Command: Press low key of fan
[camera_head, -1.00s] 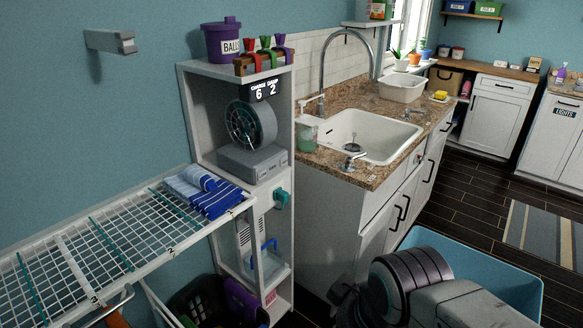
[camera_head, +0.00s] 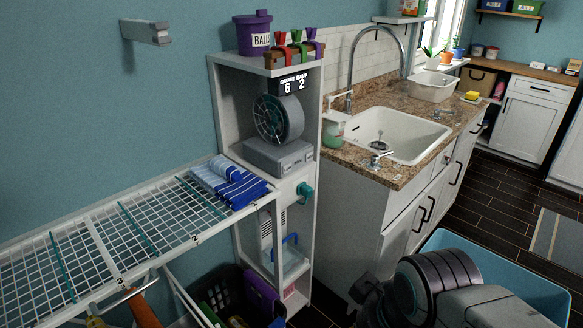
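The fan (camera_head: 278,118) is a grey round-headed unit with a dark grille. It stands on a grey box-shaped base (camera_head: 277,155) in the upper compartment of a white shelf unit (camera_head: 227,115). Keys on the base are too small to make out, so I cannot tell which is the low key. My arm's dark ringed joint (camera_head: 440,280) shows at the lower right, well apart from the fan. My gripper's fingertips cannot be made out in this view.
A drying rack (camera_head: 110,240) with folded blue towels (camera_head: 230,184) stands left of the fan. A sink counter (camera_head: 350,155) is to its right. A blue tub (camera_head: 520,285) lies behind my arm. A dark basket (camera_head: 225,290) sits low beneath the rack.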

